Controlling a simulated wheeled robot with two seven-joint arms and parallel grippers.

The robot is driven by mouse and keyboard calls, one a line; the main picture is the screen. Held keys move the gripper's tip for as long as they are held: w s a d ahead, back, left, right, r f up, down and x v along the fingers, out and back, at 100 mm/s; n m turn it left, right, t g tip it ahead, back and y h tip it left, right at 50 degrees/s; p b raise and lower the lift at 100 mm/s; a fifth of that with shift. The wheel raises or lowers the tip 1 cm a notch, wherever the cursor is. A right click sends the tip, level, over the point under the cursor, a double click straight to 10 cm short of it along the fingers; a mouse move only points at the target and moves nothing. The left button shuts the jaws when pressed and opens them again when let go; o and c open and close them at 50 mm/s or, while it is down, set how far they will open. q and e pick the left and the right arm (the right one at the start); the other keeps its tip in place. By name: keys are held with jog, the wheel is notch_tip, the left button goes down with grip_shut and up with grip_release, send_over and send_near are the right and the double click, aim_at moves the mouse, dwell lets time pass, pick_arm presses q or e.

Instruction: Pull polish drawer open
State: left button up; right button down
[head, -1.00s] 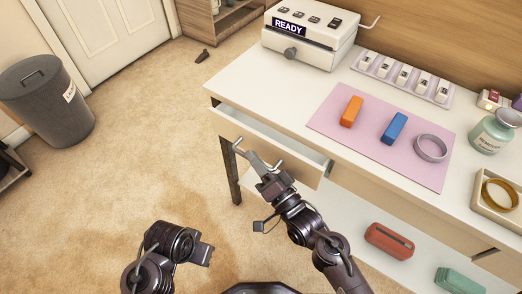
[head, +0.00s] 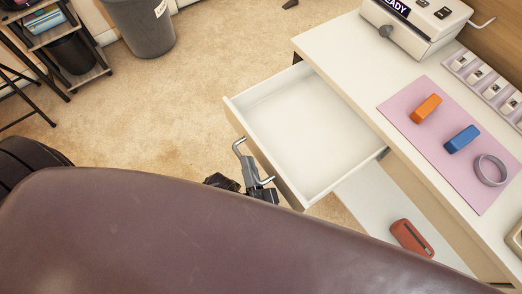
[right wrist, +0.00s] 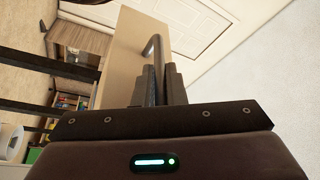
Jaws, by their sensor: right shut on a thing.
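The drawer (head: 305,130) under the white desk (head: 345,50) stands well out, and its white inside looks empty. Its front carries a grey bar handle (head: 239,144). My right gripper (head: 255,174) is shut on this handle, at the outer side of the drawer front. In the right wrist view the dark fingers (right wrist: 161,84) close on the curved handle (right wrist: 153,46), with the beige drawer front (right wrist: 128,45) beside it. My left gripper is not in view.
On the desk are a pink mat (head: 425,82) with an orange block (head: 425,108), a blue block (head: 462,139) and a grey ring (head: 491,170), and a white machine (head: 415,30). A red case (head: 411,238) lies on the lower shelf. Carpet is clear left of the drawer.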

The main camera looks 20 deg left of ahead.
jog(key=shift+s+a, duration=0.1)
jog(key=shift+s, duration=0.05)
jog(key=c, duration=1.5)
grip_release()
jog(key=v, duration=0.7)
jog(key=shift+s+d+f, duration=0.1)
jog(key=shift+s+d, duration=0.15)
jog(key=shift+d, duration=0.05)
